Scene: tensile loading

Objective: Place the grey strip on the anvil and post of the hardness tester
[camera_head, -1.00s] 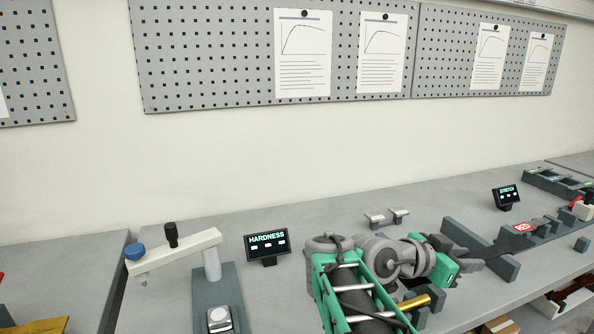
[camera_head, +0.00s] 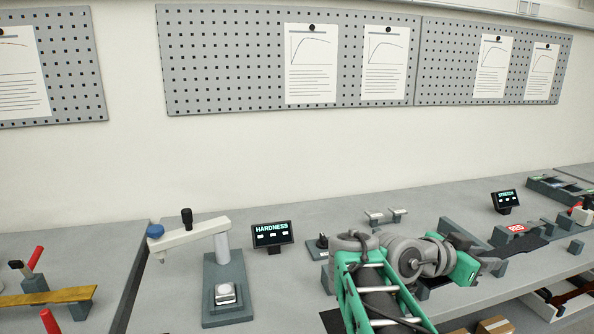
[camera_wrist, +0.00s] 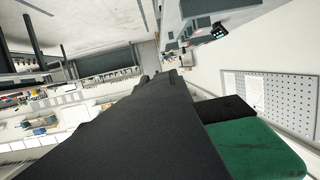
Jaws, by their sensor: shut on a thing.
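The hardness tester (camera_head: 190,237) stands at the left of the head view, with a pale arm, a blue knob and an upright pale column (camera_head: 221,247). Its small silver anvil (camera_head: 225,291) sits bare on the grey base. My gripper (camera_head: 492,264) is well to the right of it, pointing right. It is shut on the dark grey strip (camera_head: 524,249), which extends rightward past the fingers. In the wrist view the strip (camera_wrist: 130,125) looms large and dark beside a black finger. The exact grip point is hidden.
A HARDNESS display (camera_head: 272,235) stands right of the tester, and a STRETCH display (camera_head: 505,201) further right. Grey blocks and a red label (camera_head: 517,228) lie near my gripper. A yellow bar (camera_head: 45,297) lies on a stand at left. The bench between tester and arm is mostly clear.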

